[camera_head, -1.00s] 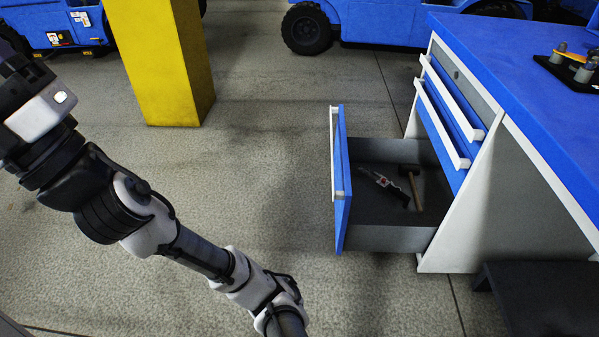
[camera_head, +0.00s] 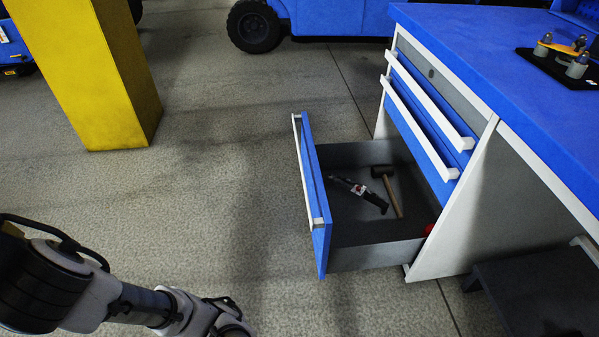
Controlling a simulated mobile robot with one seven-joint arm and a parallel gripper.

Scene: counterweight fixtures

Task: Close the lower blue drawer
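The lower blue drawer (camera_head: 314,197) is pulled far out of the blue and white workbench cabinet (camera_head: 455,220). Its blue front with a white handle bar (camera_head: 308,168) faces left. Inside lie a hammer (camera_head: 390,188) with a wooden handle and a dark tool with red and white parts (camera_head: 358,193). A bit of something red shows at the drawer's inner right end. My arm enters at the lower left, apart from the drawer and to the left of its front. My gripper is beyond the bottom edge of the picture, so its state is hidden.
Two upper blue drawers (camera_head: 425,115) are shut, with white handles. A yellow pillar (camera_head: 90,80) stands at the upper left. A blue vehicle (camera_head: 335,18) is at the back. A dark low platform (camera_head: 540,290) is at the lower right. The floor left of the drawer is clear.

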